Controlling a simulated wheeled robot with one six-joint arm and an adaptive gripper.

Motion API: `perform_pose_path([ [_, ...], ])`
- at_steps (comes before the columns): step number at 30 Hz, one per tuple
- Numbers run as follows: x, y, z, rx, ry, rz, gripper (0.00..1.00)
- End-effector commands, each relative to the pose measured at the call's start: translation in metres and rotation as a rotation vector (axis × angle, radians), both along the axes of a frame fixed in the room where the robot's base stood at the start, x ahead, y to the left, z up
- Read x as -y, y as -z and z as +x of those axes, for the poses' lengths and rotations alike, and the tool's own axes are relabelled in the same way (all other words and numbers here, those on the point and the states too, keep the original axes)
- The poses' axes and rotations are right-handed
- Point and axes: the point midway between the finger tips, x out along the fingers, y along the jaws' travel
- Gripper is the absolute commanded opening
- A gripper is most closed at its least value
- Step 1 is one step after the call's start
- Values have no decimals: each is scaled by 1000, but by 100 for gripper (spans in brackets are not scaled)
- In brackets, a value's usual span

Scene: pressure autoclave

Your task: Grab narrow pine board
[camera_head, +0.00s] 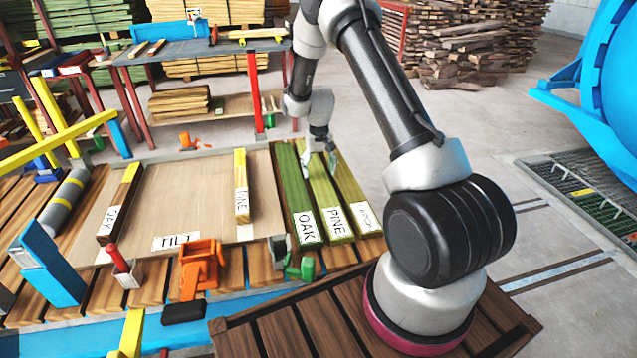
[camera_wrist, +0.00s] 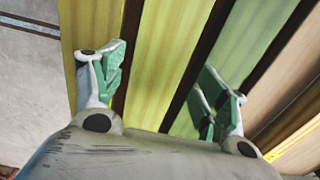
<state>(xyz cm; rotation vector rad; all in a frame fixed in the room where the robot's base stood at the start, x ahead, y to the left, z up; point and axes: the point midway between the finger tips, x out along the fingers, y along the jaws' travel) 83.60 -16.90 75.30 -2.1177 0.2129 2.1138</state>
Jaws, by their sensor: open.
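The narrow board labelled PINE (camera_head: 330,200) is yellow-green and lies between two others at the right side of the work surface. The green OAK board (camera_head: 297,195) lies on its left, and a yellow-green board (camera_head: 362,212) with a partly hidden label lies on its right. My gripper (camera_head: 319,158) is open and empty over the far part of these boards. In the wrist view, the pine board (camera_wrist: 165,65) runs between the fingers of my gripper (camera_wrist: 165,90). The right finger overlaps the green board (camera_wrist: 250,45). I cannot tell the height or any contact.
Another PINE-labelled board (camera_head: 241,180) and a dark-sided board (camera_head: 125,195) lie on the pale panel marked TILT (camera_head: 190,210). Orange (camera_head: 200,268) and green (camera_head: 290,262) clamps stand at the front edge. A workbench (camera_head: 200,48) stands behind. Concrete floor lies to the right.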

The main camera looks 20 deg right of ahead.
Motion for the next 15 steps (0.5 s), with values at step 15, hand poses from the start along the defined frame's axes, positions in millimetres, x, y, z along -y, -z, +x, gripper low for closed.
perform_pose_path([
  [15, 0, 41, -3, -1, -1, 0, 66],
])
